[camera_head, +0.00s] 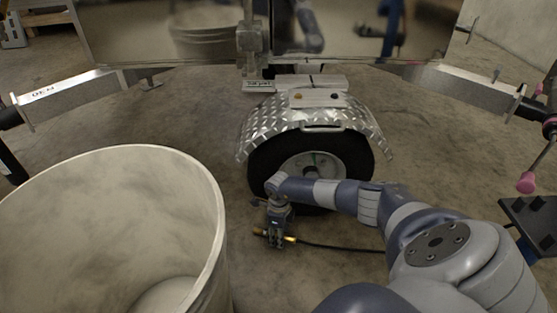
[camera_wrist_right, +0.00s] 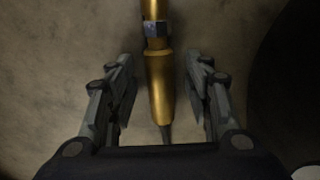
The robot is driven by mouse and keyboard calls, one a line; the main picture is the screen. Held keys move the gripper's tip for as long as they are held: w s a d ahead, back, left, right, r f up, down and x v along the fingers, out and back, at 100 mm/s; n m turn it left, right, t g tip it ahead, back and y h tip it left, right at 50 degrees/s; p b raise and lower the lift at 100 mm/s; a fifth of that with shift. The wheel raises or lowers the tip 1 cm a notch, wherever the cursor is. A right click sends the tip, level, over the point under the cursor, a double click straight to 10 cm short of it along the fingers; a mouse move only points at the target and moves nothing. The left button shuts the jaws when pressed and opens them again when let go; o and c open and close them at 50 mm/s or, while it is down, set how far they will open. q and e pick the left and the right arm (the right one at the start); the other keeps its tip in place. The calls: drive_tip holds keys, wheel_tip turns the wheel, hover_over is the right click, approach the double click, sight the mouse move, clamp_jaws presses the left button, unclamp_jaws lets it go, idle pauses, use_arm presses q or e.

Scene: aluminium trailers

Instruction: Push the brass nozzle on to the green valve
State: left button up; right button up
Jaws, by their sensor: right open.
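The brass nozzle (camera_head: 290,239) is at the end of a black hose near the concrete floor, in front of the wheel. In the right wrist view the brass nozzle (camera_wrist_right: 159,85) runs lengthwise between the two fingers, with a steel hex collar near the top. My right gripper (camera_wrist_right: 160,72) is open around it, with a gap visible on both sides. In the head view the right gripper (camera_head: 277,238) points down over the nozzle and partly hides it. My left gripper is not in view.
A trailer wheel (camera_head: 262,172) under a diamond-plate fender (camera_head: 262,118) stands just behind my right gripper. A large pale bin (camera_head: 216,215) fills the lower left. The hose (camera_head: 340,247) runs right along the floor. A trailer's metal body (camera_head: 150,45) spans the back.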

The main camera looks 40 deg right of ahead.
drive_tip(key=shift+c, duration=0.3)
clamp_jaws()
drive_tip(key=shift+r, duration=0.15)
